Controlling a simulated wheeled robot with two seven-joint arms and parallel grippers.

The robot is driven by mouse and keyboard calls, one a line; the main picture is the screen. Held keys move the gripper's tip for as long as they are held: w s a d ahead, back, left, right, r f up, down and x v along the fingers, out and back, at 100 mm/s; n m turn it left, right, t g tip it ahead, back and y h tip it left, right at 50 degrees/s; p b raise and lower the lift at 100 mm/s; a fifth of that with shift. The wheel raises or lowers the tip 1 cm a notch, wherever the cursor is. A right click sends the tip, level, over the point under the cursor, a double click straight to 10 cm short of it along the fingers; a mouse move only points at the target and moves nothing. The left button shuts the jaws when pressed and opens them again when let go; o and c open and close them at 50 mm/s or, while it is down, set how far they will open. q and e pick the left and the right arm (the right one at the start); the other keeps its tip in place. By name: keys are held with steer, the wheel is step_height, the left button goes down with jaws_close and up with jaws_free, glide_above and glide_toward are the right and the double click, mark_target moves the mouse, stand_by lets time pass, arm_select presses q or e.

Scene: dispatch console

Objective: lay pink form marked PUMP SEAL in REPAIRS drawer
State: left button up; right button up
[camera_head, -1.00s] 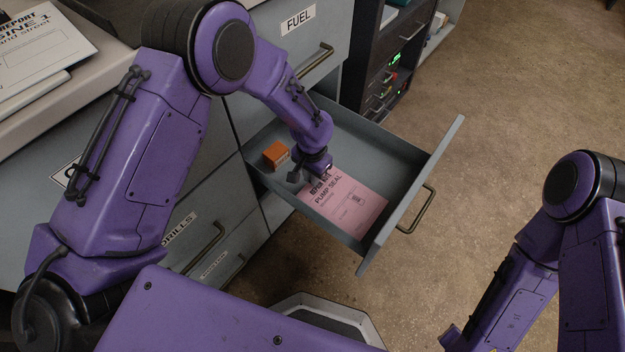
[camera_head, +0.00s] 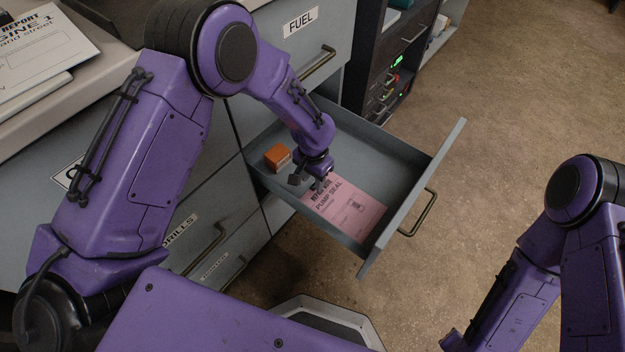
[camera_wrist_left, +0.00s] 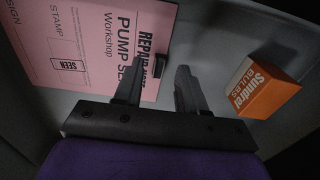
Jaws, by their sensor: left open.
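The pink form (camera_head: 345,208) marked PUMP SEAL lies flat on the floor of an open grey drawer (camera_head: 398,160). It also shows in the left wrist view (camera_wrist_left: 90,45), with a REPAIR heading and a STAMP box marked SEEN. My left gripper (camera_head: 314,184) is open inside the drawer, at the form's heading end. In the left wrist view, one finger of the gripper (camera_wrist_left: 160,70) overlaps the form's edge and the other is over bare drawer floor. The open drawer's label is hidden from me. My right gripper is out of view.
An orange box (camera_head: 277,156) marked BULBS sits in the drawer beside my left gripper. The drawer's handle (camera_head: 420,213) faces outward. A FUEL drawer (camera_head: 318,35) is shut above, and a DRILLS drawer (camera_head: 212,212) is shut below. Floor to the right is clear.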

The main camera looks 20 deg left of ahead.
arm_select(q)
step_height(320, 180, up, 10)
steer(key=p, duration=0.2)
